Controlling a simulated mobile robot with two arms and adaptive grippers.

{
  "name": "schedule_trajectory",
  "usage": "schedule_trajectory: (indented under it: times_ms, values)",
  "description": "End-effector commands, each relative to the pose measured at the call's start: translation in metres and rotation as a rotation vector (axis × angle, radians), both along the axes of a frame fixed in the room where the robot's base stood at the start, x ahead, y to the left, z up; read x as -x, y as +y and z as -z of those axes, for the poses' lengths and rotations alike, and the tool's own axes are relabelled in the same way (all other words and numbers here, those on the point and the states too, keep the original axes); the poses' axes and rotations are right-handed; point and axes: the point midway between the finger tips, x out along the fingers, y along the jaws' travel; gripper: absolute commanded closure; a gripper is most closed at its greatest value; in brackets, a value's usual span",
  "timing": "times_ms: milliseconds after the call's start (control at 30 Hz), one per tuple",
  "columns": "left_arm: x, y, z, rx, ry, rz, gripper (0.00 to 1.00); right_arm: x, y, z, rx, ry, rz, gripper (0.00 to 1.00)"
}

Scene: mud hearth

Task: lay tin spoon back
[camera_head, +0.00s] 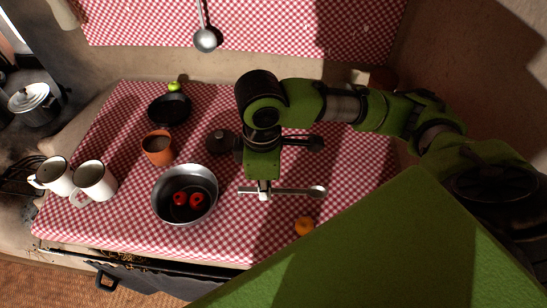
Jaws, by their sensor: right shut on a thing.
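The tin spoon (294,191) is a thin grey metal spoon with its round bowl to the right. My right gripper (264,188) reaches down from the upper right and is shut on the spoon's handle, left of the bowl. The spoon lies level, over the red and white checked cloth (225,239). I cannot tell whether it touches the cloth. My left gripper is not in view.
A metal pan (160,205) with red tomatoes stands left of the spoon. An orange fruit (304,226) lies near its bowl. A clay cup (158,149), white mugs (95,182), a black pan (169,109) and a dark lidded pot (221,141) stand left. A ladle (205,40) hangs behind.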

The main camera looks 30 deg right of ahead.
Motion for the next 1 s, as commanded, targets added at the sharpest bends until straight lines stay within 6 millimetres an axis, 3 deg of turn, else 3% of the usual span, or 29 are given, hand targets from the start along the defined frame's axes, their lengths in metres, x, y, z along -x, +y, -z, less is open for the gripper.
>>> schedule_trajectory:
  times_ms: [167,467,700,1000]
  values:
    - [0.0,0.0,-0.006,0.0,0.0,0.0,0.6,-0.011,-0.009,0.004,0.002,0.001,0.094,1.0]
    - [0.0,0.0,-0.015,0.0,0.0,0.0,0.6,-0.074,-0.039,0.034,0.004,0.001,0.097,1.0]
    - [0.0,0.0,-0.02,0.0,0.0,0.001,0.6,-0.11,-0.056,0.076,0.004,0.001,0.092,1.0]
    - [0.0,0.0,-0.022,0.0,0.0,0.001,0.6,-0.127,-0.064,0.099,0.003,0.001,0.089,1.0]
